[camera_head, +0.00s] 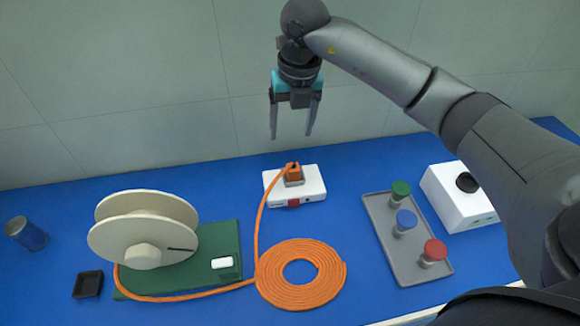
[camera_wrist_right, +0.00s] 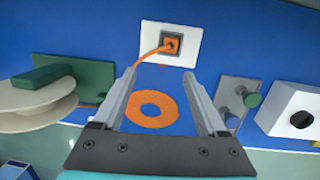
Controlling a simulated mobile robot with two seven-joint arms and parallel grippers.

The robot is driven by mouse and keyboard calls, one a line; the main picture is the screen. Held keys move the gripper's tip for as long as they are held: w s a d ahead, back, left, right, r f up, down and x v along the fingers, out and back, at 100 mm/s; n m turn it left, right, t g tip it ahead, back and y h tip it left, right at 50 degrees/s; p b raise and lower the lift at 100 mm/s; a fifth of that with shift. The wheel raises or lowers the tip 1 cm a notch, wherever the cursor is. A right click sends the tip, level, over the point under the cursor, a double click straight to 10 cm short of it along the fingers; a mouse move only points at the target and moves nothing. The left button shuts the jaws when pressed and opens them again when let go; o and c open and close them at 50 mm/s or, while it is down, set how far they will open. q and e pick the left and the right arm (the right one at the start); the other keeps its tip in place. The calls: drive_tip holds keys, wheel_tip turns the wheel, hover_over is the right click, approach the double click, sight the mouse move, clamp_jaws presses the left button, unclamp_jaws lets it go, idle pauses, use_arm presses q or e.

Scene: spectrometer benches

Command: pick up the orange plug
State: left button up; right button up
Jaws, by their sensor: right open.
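The orange plug (camera_head: 293,171) sits in the top of a small white box (camera_head: 313,185) at the back middle of the blue bench. In the right wrist view the plug (camera_wrist_right: 170,44) shows in a dark square socket on the white box (camera_wrist_right: 185,60). An orange cable (camera_head: 258,225) runs from the plug to a flat coil (camera_head: 330,261). My right gripper (camera_head: 291,136) is open and empty, pointing down above and behind the plug, apart from it. In the right wrist view its two fingers (camera_wrist_right: 160,82) frame the cable and coil. My left gripper is not in view.
A cream cable reel (camera_head: 140,228) on a green base (camera_head: 215,240) stands left. A grey tray (camera_head: 405,268) with green, blue and red capped vials and a white box with a black knob (camera_head: 465,205) stand right.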

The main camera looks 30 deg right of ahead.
drive_tip(key=d, duration=0.2)
hover_over(293, 167)
drive_tip(key=s, duration=0.1)
drive_tip(key=shift+h, duration=0.4)
wheel_tip(293, 167, down, 9)
drive_tip(key=shift+d+f, duration=0.15)
drive_tip(key=shift+f, duration=0.05)
drive_tip(key=shift+w+f+b, duration=0.2)
drive_tip(key=shift+w+f, duration=0.05)
drive_tip(key=shift+f, duration=1.05)
drive_tip(key=shift+w+f+b, duration=0.15)
drive_tip(key=shift+w+f, duration=0.05)
drive_tip(key=shift+f, duration=1.1)
clamp_jaws()
